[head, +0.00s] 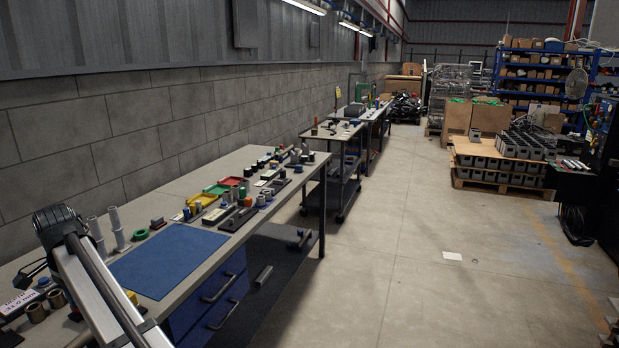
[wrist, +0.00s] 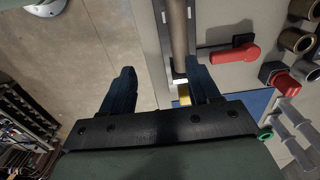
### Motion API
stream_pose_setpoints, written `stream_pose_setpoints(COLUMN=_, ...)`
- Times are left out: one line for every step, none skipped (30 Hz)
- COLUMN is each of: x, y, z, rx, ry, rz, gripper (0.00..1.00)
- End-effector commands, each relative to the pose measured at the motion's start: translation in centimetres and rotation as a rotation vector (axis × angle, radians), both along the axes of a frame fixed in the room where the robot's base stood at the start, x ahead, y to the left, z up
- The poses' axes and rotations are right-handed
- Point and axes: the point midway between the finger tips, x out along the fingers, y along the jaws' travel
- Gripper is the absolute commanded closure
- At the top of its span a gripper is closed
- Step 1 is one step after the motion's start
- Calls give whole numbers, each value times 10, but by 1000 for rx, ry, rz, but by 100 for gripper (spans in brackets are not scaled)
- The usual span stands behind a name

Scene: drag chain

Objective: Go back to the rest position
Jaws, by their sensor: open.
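My gripper (wrist: 162,70) shows in the wrist view with its two dark fingers spread apart and nothing held between them. Beneath the right finger runs a metal profile with a brownish rod (wrist: 178,30) along it. A small yellow piece (wrist: 184,94) shows near that finger. My gripper does not show clearly in the head view.
A blue mat (head: 172,262) lies on the workbench, with small parts and coloured trays behind it. A red handle (wrist: 234,54) and brass bushings (wrist: 298,40) lie right of my gripper. Grey posts (head: 117,228) stand beside the mat. The floor (head: 400,240) is open to the right.

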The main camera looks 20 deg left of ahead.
Motion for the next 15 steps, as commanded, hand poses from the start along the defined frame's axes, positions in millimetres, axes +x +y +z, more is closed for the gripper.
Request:
stream_pose_setpoints(x=26, y=-21, z=-17, rx=-3, ry=1, rz=-8, gripper=39)
stream_pose_setpoints(x=39, y=-30, z=-26, rx=-2, ry=1, rz=-9, gripper=39)
stream_pose_setpoints(x=57, y=-43, z=-38, rx=-3, ry=1, rz=-8, gripper=39)
stream_pose_setpoints(x=71, y=-53, z=-46, rx=-3, ry=1, rz=-8, gripper=39)
stream_pose_setpoints(x=83, y=-62, z=-55, rx=-2, ry=1, rz=-8, gripper=39)
stream_pose_setpoints(x=100, y=-76, z=-66, rx=-2, ry=1, rz=-7, gripper=39)
stream_pose_setpoints(x=112, y=-87, z=-74, rx=-3, ry=1, rz=-8, gripper=39)
stream_pose_setpoints(x=124, y=-97, z=-82, rx=-2, ry=1, rz=-8, gripper=39)
stream_pose_setpoints(x=139, y=-112, z=-93, rx=-2, ry=1, rz=-7, gripper=39)
stream_pose_setpoints(x=150, y=-123, z=-101, rx=-2, ry=1, rz=-8, gripper=39)
stream_pose_setpoints(x=161, y=-135, z=-108, rx=-2, ry=1, rz=-7, gripper=39)
stream_pose_setpoints(x=175, y=-150, z=-118, rx=-1, ry=0, rz=-7, gripper=39)
stream_pose_setpoints(x=185, y=-162, z=-126, rx=-2, ry=1, rz=-8, gripper=39)
stream_pose_setpoints(x=194, y=-174, z=-134, rx=-2, ry=1, rz=-7, gripper=39)
stream_pose_setpoints(x=207, y=-191, z=-143, rx=-1, ry=0, rz=-7, gripper=39)
